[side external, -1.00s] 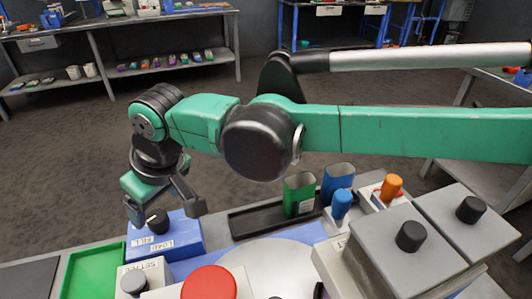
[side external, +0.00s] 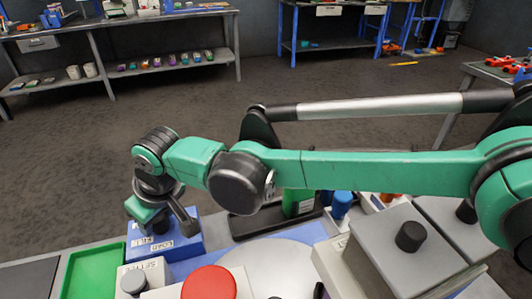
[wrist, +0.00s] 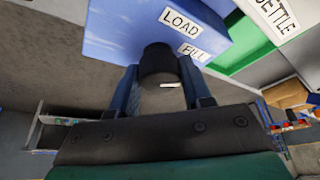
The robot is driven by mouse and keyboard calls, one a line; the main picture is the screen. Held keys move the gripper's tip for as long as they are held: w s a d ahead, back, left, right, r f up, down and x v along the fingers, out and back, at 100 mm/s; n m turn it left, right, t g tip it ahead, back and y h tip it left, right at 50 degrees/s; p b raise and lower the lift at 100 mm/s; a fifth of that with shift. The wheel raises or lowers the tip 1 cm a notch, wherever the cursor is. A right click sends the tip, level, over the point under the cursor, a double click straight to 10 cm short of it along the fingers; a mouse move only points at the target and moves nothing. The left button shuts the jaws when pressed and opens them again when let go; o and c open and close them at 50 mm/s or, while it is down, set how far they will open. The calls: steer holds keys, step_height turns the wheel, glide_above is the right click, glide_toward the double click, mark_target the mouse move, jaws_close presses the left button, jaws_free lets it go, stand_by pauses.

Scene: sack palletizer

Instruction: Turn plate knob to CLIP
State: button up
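The plate knob (wrist: 158,62) is a round black knob on a blue box (side external: 188,240) at the left of the bench. The box carries white labels reading LOAD (wrist: 181,22) and FILL (wrist: 195,51); no CLIP label is legible. A short white mark shows at the knob's lower right in the wrist view. My gripper (side external: 162,222) points down over the box. In the wrist view its two fingers (wrist: 159,75) lie along both sides of the knob and appear to touch it. In the side view the fingers hide part of the knob.
A green tray (side external: 97,270) and a box labelled SETTLE (side external: 150,269) stand beside the blue box. A large red button (side external: 209,283) is in front. A green sack (side external: 291,204), a blue knob (side external: 342,203) and grey boxes (side external: 400,258) are to the right.

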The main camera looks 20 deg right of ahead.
jaws_close()
steer(key=shift+m, duration=0.3)
steer(key=shift+m+t+h, duration=0.25)
steer(key=shift+m+h, duration=0.25)
steer(key=shift+m, duration=0.75)
steer(key=shift+m+t+h, duration=0.25)
steer(key=shift+m+h, duration=0.25)
steer(key=shift+m, duration=0.75)
steer(key=o, duration=1)
jaws_free()
steer(key=shift+c, duration=0.2)
